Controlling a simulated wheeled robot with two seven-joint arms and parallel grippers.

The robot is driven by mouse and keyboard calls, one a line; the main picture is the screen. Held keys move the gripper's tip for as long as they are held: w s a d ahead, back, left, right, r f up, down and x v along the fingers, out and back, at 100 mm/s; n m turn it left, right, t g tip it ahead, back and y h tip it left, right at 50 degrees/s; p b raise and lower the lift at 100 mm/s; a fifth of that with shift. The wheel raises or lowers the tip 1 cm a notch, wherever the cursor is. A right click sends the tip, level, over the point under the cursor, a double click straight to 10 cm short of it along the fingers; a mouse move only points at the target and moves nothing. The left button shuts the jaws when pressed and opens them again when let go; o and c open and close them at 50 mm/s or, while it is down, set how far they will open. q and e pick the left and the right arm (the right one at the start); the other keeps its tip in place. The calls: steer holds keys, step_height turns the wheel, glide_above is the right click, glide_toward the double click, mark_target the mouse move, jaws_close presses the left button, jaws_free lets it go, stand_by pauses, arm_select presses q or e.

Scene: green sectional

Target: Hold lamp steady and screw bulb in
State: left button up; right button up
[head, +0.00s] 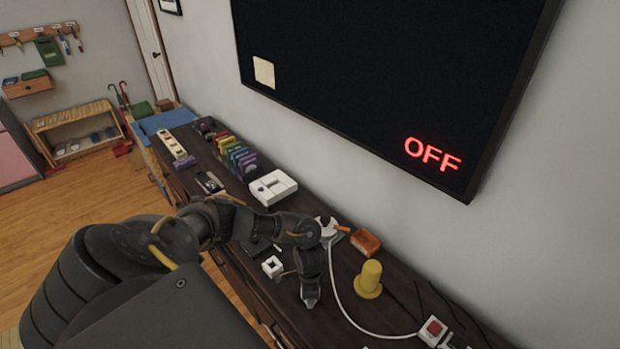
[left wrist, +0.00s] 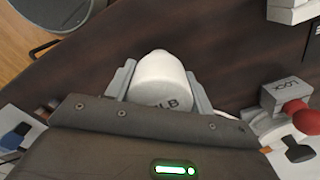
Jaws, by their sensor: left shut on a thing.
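My left gripper (left wrist: 160,90) is shut on a white rounded bulb (left wrist: 160,82) in the left wrist view. The letters "LB" show on the bulb's side, and the fingers press it from both sides. In the head view my left gripper (head: 310,296) points down over the dark wooden counter, and the bulb cannot be made out there. A white cable (head: 350,312) curves along the counter from a white and grey thing (head: 326,229) partly hidden by my arm. I cannot tell whether that thing is the lamp. My right gripper is not in view.
A yellow knobbed cylinder (head: 369,280) stands right of my left gripper. A red switch box (head: 433,329) sits at the cable's end. An orange block (head: 365,241) and a white square block (head: 272,266) are nearby. A wall screen (head: 390,70) reads OFF.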

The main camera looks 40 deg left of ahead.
arm_select(q)
steer(key=shift+r, duration=0.1)
steer(key=shift+r, duration=0.55)
steer(key=shift+s+d+r+p, duration=0.75)
steer(key=shift+s+d+r, duration=0.65)
steer(key=shift+d+r, duration=0.55)
steer(key=shift+s+d+r+p, duration=0.75)
steer(key=shift+s+d+r, duration=0.65)
steer(key=shift+d+r, duration=0.5)
steer(key=shift+s+d+r+p, duration=0.75)
steer(key=shift+s+d+r, duration=0.65)
steer(key=shift+d+r, duration=0.55)
steer(key=shift+w+a+r, duration=0.1)
steer(key=shift+a, duration=0.1)
